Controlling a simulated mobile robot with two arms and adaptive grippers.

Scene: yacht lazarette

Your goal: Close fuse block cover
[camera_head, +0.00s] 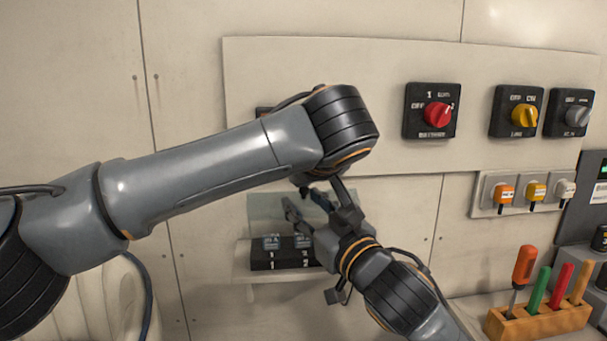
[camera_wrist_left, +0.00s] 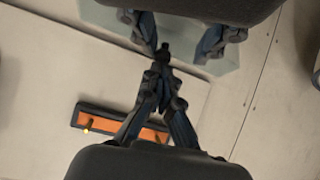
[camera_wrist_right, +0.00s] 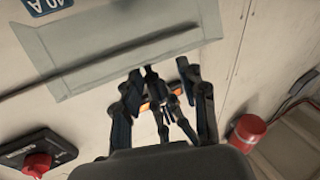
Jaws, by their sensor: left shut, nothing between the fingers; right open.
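The fuse block (camera_head: 282,254) is black with several fuses and sits on a small ledge on the wall. Its clear cover (camera_head: 268,207) stands raised above it; the cover also shows in the left wrist view (camera_wrist_left: 100,16) and the right wrist view (camera_wrist_right: 85,55). My right gripper (camera_head: 306,204) is open and empty in front of the cover, its fingers spread in the right wrist view (camera_wrist_right: 160,72). My left gripper (camera_wrist_left: 162,55) is shut and empty, close to the right one; in the head view my left arm mostly hides it. Contact with the cover cannot be told.
A wall panel holds a red rotary switch (camera_head: 437,114), a yellow one (camera_head: 524,115) and a grey one (camera_head: 578,116). Coloured plugs (camera_head: 535,191) sit below. A wooden rack (camera_head: 540,320) with several handled tools stands at the lower right. An orange bar (camera_wrist_left: 100,120) is on the wall.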

